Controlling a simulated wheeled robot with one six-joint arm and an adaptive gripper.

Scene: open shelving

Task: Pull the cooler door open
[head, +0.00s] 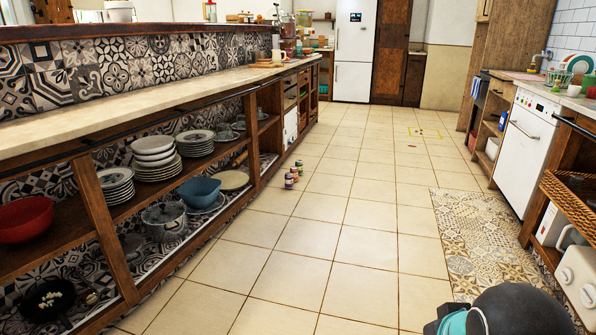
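A tall white fridge (355,45), the only thing here that looks like a cooler, stands at the far end of the room. It has an upper and a lower door, with a small dark panel high on the upper one. Both doors look shut. It is far off and small, so the handle is hard to make out. A dark rounded part of my own arm shows at the bottom right, with a teal cap. My gripper is not in view, so its opening and anything in it cannot be seen.
Open shelving (90,205) with dishes runs along the left. Several small jars (289,180) stand on the floor beside it. A white dishwasher (524,150) and cabinets line the right. A patterned floor area (480,235) lies before them. The tiled floor (365,200) between is mostly clear.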

